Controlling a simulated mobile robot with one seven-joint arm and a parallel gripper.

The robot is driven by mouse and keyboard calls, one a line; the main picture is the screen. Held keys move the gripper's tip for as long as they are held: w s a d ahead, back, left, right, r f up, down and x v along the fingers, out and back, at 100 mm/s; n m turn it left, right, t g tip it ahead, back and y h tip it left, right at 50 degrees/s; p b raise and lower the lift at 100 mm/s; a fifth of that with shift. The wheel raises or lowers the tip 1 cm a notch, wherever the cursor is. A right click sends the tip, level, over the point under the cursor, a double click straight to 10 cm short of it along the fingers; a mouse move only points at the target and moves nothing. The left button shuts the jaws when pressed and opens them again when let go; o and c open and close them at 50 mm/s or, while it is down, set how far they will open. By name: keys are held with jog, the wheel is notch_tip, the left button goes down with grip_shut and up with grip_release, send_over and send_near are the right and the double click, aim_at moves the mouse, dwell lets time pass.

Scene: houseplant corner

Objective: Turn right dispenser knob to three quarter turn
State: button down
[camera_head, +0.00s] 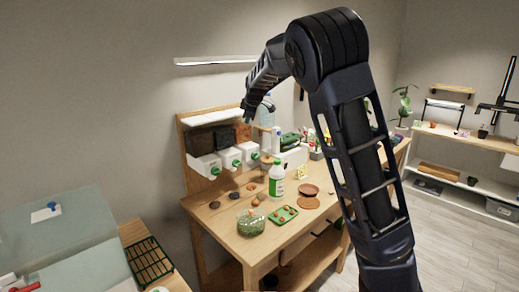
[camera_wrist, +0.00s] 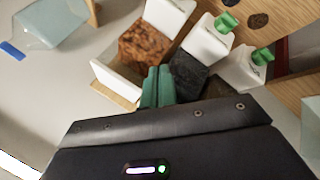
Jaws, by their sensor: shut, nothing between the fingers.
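Three white dispensers with green knobs stand in a row at the back of the wooden table. The right dispenser (camera_head: 249,150) has its green knob (camera_head: 255,156) low on its front. My gripper (camera_head: 246,117) is above and behind the row, apart from the right knob. In the wrist view its green fingers (camera_wrist: 157,87) are together and empty, over the open bins. Brown bark (camera_wrist: 150,46) and dark soil (camera_wrist: 187,75) show in the bins. Two green knobs (camera_wrist: 227,22) show there; I cannot clearly tell which dispensers they belong to.
A white bottle with a green label (camera_head: 277,180), a green tray (camera_head: 283,215), a glass bowl (camera_head: 250,222) and terracotta saucers (camera_head: 308,196) stand on the table. Dark stones (camera_head: 234,195) lie before the dispensers. A white shelf (camera_head: 213,117) is above the row.

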jog(key=w+a+f+n+g, duration=0.1)
jog(key=w+a+n+g, duration=0.1)
jog(key=n+g, duration=0.8)
send_over(257, 155)
jog(key=shift+y, duration=0.3)
notch_tip(257, 155, down, 12)
jog(key=shift+s+r, duration=0.1)
jog(key=shift+w+d+f, duration=0.2)
jog(key=shift+f, duration=0.4)
jog(key=shift+w+d+f, duration=0.15)
jog(key=shift+f, duration=0.4)
jog(key=shift+w+d+f, duration=0.1)
jog(key=shift+d+f, duration=0.05)
jog(key=shift+f, duration=0.25)
jog(key=shift+w+d+f, duration=0.1)
jog(key=shift+f, duration=0.3)
jog(key=shift+f, duration=0.1)
